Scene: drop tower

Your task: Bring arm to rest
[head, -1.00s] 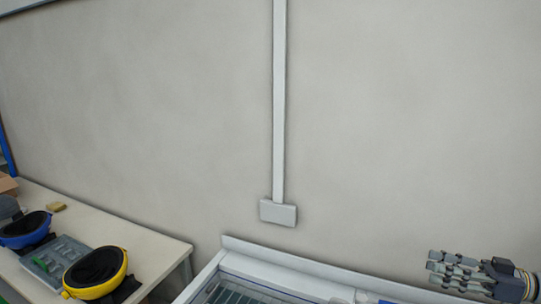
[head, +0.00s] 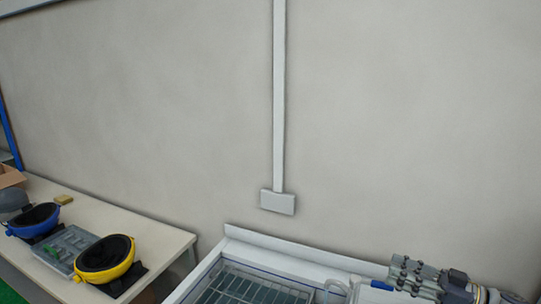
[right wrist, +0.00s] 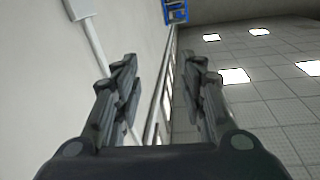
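My right gripper (head: 402,274) is at the lower right of the head view, in front of the wall and over the right part of a white-rimmed bench. In the right wrist view its two fingers (right wrist: 165,95) stand apart with nothing between them, so it is open and empty. Behind the fingers that view shows the wall on the left and tiled floor or ceiling with bright panels on the right. My left gripper is not in view.
A white-rimmed bench with a wire grid (head: 250,288) is at the bottom centre. A wall box (head: 277,201) ends a vertical conduit.

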